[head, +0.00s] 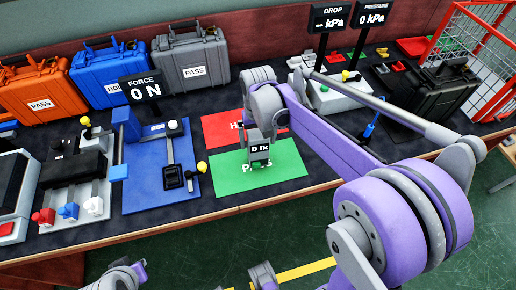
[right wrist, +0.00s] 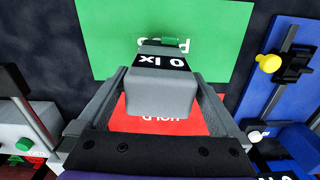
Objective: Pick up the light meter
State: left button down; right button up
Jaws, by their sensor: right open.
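The light meter (head: 260,149) is a small grey device with a black display reading 0 lx. It stands over the green PASS mat (head: 286,165), close to the red HOLD mat (head: 218,129). In the right wrist view the light meter (right wrist: 152,92) is between the fingers of my right gripper (right wrist: 160,76). These fingers are open, one on each side of it; whether either touches it I cannot tell. In the head view my right gripper (head: 262,135) is at the meter, partly hidden by my arm. My left gripper's fingers do not show.
The blue force gauge stand (head: 148,180) is left of the mats. Orange (head: 38,92), blue (head: 110,72) and grey (head: 192,58) cases line the back. A black case (head: 440,88) and red wire cage (head: 490,50) stand at the right. The bench's front edge is close to the green mat.

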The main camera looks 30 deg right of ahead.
jog(key=shift+f, duration=0.5)
jog(key=c, duration=1.3)
